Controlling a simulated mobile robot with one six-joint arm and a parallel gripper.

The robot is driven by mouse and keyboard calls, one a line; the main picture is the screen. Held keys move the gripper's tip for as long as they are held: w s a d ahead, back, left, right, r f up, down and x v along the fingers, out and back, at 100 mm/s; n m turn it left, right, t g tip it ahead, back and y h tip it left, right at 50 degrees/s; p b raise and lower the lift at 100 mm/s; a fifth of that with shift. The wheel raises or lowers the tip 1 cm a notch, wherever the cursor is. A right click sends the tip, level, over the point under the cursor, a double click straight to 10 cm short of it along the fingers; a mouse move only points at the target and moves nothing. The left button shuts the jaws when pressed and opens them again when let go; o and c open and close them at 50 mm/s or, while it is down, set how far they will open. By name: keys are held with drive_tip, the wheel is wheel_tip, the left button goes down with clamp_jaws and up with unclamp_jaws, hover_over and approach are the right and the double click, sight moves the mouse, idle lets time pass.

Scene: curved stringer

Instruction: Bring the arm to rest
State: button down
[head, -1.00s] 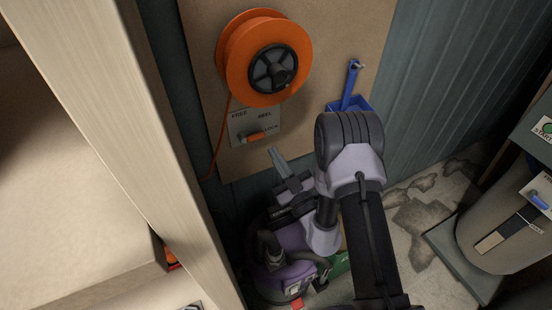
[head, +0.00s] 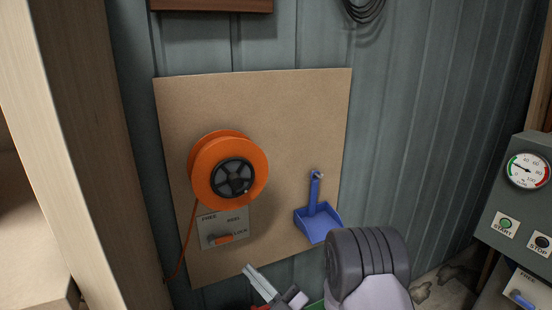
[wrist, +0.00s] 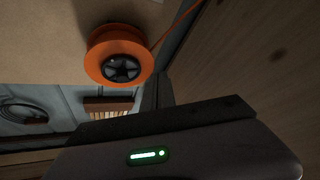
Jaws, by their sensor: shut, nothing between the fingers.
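My gripper (head: 254,276) shows at the bottom of the head view, its grey fingers pointing up and to the left. The fingers are shut with nothing between them. They are below and to the right of the orange-handled lever (head: 221,239), apart from it in the picture. The lever's handle points right, toward the word LOCK. My forearm's dark, ribbed joint is at the bottom right of centre. Most of the arm is below the frame. In the wrist view a dark housing with a green light fills the bottom, and the fingers cannot be made out.
An orange cord reel (head: 229,172), also in the wrist view (wrist: 119,56), is on a brown board (head: 270,110). A blue dustpan (head: 317,222) hangs right of it. A wooden post (head: 75,150) stands left. A grey control box (head: 520,205) with a gauge is at right.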

drive_tip(key=s+a+r+n+g+y, duration=0.45)
drive_tip(key=s+r+n+g, duration=0.55)
drive_tip(key=n, duration=0.4)
drive_tip(key=s+a+n+g+h+b, duration=0.15)
drive_tip(key=s+n+g+h, duration=0.35)
drive_tip(key=s+n+g, duration=0.7)
drive_tip(key=s+d+f+n+t+h+b, duration=0.2)
drive_tip(key=s+d+f+n+t+h, duration=0.55)
drive_tip(key=n, duration=0.65)
drive_tip(key=w+d+r+n+t+h, duration=0.1)
drive_tip(key=w+d+n+t+h, duration=0.1)
drive_tip(key=d+n, duration=0.3)
drive_tip(key=w+d+r+n+t+h, duration=0.1)
drive_tip(key=w+d+n+t+h, duration=0.1)
drive_tip(key=d+n+h, duration=0.3)
drive_tip(key=d+t, duration=0.1)
drive_tip(key=d, duration=0.3)
drive_tip(key=shift+w+r+t, duration=0.15)
drive_tip(key=shift+r+t, duration=0.05)
drive_tip(key=shift+t, duration=0.15)
drive_tip(key=shift+d, duration=0.1)
